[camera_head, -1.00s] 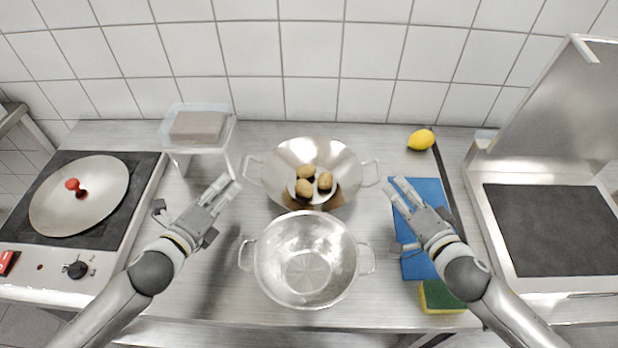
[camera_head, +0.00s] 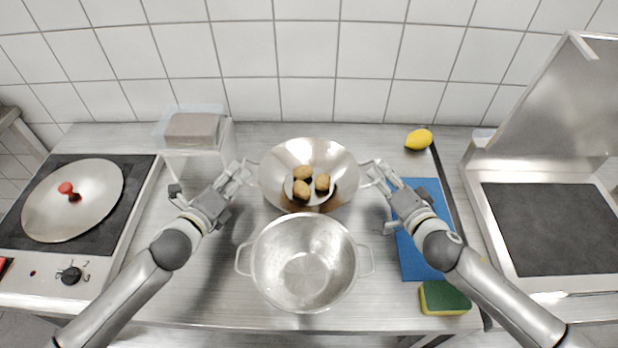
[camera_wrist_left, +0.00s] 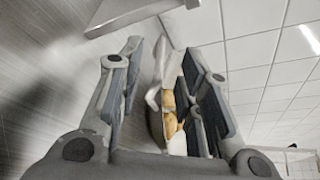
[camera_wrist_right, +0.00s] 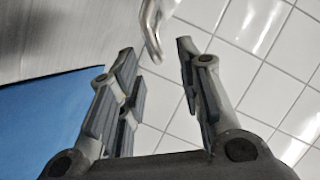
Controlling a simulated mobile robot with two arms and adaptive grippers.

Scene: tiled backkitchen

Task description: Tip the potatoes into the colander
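Three brown potatoes (camera_head: 301,190) lie in the middle of a wide shiny metal pan (camera_head: 335,155) with two side handles. The pan stands level at the back centre of the counter. The silver two-handled colander (camera_head: 268,272) stands empty in front of it. My left gripper (camera_head: 243,172) is open at the pan's left handle; the left wrist view shows the pan edge and potatoes (camera_wrist_left: 170,115) between its fingers. My right gripper (camera_head: 373,175) is open at the pan's right handle (camera_wrist_right: 152,30), which shows near and between its fingertips. Neither gripper has closed on a handle.
A blue board (camera_head: 412,262) lies right of the colander, with a green and yellow sponge (camera_head: 443,298) at its front. A lemon (camera_head: 418,139) lies behind. A hob with a lid (camera_head: 88,205) is left.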

